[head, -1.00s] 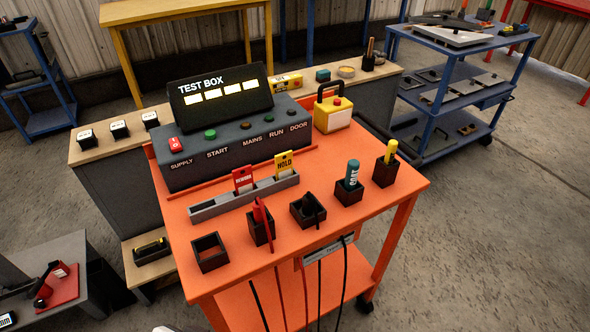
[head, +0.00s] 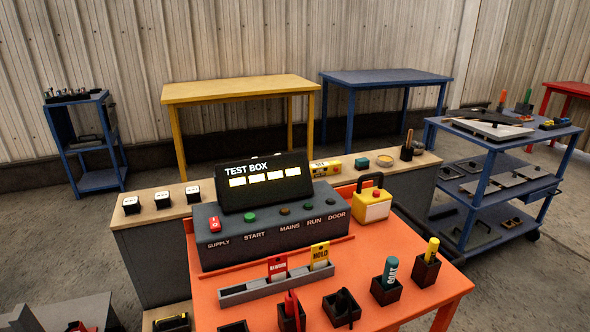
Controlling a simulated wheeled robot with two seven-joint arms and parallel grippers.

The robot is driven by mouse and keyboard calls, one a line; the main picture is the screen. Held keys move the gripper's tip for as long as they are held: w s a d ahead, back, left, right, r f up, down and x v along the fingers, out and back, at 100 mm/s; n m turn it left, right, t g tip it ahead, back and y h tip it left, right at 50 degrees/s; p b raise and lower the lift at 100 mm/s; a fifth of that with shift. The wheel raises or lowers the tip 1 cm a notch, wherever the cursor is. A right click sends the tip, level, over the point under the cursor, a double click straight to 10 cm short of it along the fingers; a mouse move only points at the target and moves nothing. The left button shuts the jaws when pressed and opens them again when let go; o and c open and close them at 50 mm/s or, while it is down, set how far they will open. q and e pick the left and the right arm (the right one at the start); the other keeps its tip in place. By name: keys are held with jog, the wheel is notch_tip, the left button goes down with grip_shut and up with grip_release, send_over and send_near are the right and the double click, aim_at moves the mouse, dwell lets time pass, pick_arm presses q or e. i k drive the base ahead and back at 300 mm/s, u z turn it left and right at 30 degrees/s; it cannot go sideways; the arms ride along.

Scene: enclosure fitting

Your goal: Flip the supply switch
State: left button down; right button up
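The test box (head: 275,225) stands at the back of the orange cart top. Its tilted display (head: 264,182) shows lit yellow-white blocks. The red supply switch (head: 215,224) sits at the left end of the box's top, above the word SUPPLY. To its right are a green START button (head: 250,217) and the small MAINS, RUN and DOOR indicators; the MAINS one (head: 284,211) looks yellowish. Neither of my grippers is in the head view.
A grey rack (head: 262,289) with a red and a yellow tag stands before the box. Several black holders line the cart's front, one with a teal-handled tool (head: 389,272). A yellow case (head: 371,205) stands right of the box. A blue shelf cart (head: 490,185) is at right.

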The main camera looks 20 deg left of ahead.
aim_at(215, 224)
jog(key=z, duration=2.45)
jog(key=k, duration=1.2)
jog(key=u, duration=2.3)
jog(key=i, duration=0.55)
